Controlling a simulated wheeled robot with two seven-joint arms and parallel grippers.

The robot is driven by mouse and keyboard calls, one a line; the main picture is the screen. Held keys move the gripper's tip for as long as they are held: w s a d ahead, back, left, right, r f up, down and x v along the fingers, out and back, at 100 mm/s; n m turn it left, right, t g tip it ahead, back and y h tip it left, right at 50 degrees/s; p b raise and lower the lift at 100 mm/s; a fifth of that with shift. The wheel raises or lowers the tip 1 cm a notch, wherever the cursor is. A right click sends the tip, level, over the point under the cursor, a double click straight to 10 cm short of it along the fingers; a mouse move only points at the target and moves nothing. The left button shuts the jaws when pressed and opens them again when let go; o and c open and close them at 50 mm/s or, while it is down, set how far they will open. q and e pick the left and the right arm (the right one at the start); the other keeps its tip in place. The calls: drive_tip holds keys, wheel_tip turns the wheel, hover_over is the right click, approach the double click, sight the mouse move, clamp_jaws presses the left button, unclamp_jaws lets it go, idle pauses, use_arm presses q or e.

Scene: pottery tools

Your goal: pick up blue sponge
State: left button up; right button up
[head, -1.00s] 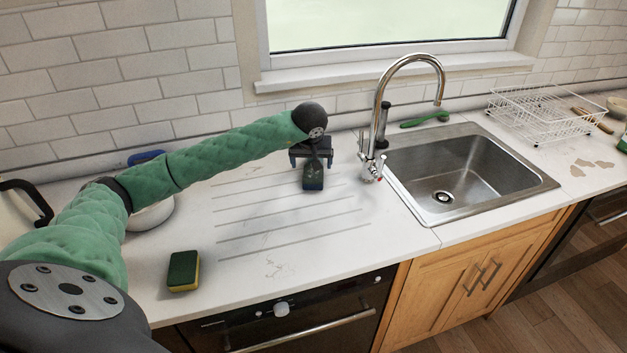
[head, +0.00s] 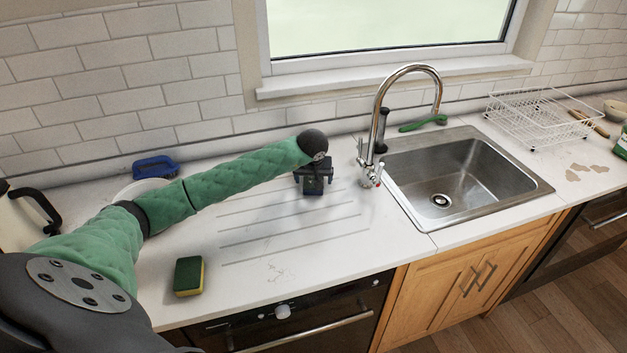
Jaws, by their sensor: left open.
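My right gripper is not in view.
A green and yellow sponge (head: 189,276) lies near the counter's front left. The tap (head: 376,130) and steel sink (head: 470,180) stand to the right, with a wire rack (head: 540,115) beyond.

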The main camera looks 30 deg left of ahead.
use_arm(q)
drive_tip(key=shift+f+b, duration=0.4)
drive_tip(key=shift+b, duration=0.15)
idle(0.9)
drive_tip(key=c, duration=0.8)
